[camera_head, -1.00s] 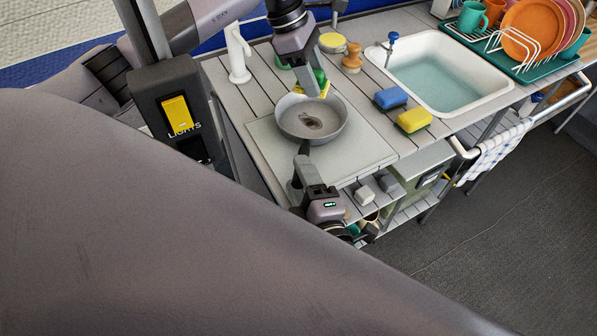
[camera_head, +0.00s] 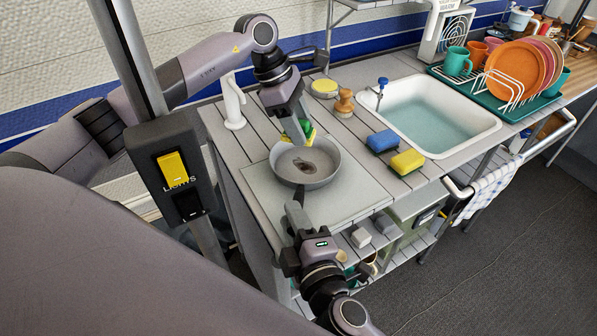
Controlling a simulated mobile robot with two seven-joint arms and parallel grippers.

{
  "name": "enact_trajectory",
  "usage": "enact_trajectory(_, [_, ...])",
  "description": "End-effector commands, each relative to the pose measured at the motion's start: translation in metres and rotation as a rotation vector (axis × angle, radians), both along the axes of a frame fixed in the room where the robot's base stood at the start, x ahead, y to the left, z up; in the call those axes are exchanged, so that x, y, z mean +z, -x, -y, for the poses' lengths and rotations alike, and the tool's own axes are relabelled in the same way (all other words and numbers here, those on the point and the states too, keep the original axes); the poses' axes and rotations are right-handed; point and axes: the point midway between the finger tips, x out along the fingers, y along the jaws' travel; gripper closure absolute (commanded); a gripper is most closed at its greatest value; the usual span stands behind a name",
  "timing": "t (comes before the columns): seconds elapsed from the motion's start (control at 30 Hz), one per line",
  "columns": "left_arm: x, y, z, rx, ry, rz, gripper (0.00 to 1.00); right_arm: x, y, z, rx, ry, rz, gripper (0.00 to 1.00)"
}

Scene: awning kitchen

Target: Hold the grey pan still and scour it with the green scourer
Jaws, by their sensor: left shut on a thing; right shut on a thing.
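The grey pan (camera_head: 322,172) sits on a pale board at the left of the counter, with a dark stain (camera_head: 304,165) on its inside. Its handle (camera_head: 299,191) points toward me. My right gripper (camera_head: 296,212) is shut on that handle at the near edge of the board. My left gripper (camera_head: 300,136) reaches down from above and is shut on the green scourer (camera_head: 312,134), which also shows some yellow. The scourer is at the pan's far rim, partly hidden by the fingers. I cannot tell whether it touches the pan.
A blue sponge (camera_head: 382,141) and a yellow-green sponge (camera_head: 407,162) lie right of the pan, before the sink (camera_head: 435,117). A wooden-handled brush (camera_head: 344,103) and a round yellow-topped tin (camera_head: 324,87) stand behind. A white tap (camera_head: 233,103) stands at the left.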

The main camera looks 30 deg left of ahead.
Motion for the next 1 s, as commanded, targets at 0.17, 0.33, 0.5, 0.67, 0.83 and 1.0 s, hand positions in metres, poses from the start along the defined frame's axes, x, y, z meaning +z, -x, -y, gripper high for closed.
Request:
enact_trajectory(0.17, [-0.006,0.002,-0.003,0.0,0.001,-0.001,0.77,0.0,0.0,0.0,-0.001,0.0,0.0,1.0])
enact_trajectory(0.33, [-0.018,0.002,-0.003,0.0,0.001,-0.002,0.77,0.0,0.0,0.0,-0.001,0.0,0.0,1.0])
enact_trajectory(0.5, [-0.033,0.002,-0.003,0.001,0.002,-0.003,0.77,0.0,0.0,0.0,-0.001,0.0,0.0,1.0])
enact_trajectory(0.67, [-0.047,0.002,-0.003,-0.001,0.001,-0.002,0.77,0.0,0.0,0.0,-0.001,0.0,0.0,1.0])
enact_trajectory(0.83, [-0.062,0.002,-0.003,0.001,0.002,-0.003,0.77,0.0,0.0,0.0,-0.001,0.0,0.0,1.0])
enact_trajectory(1.0, [-0.083,0.002,-0.003,0.001,0.001,-0.005,0.77,0.0,0.0,0.0,-0.001,0.0,0.0,1.0])
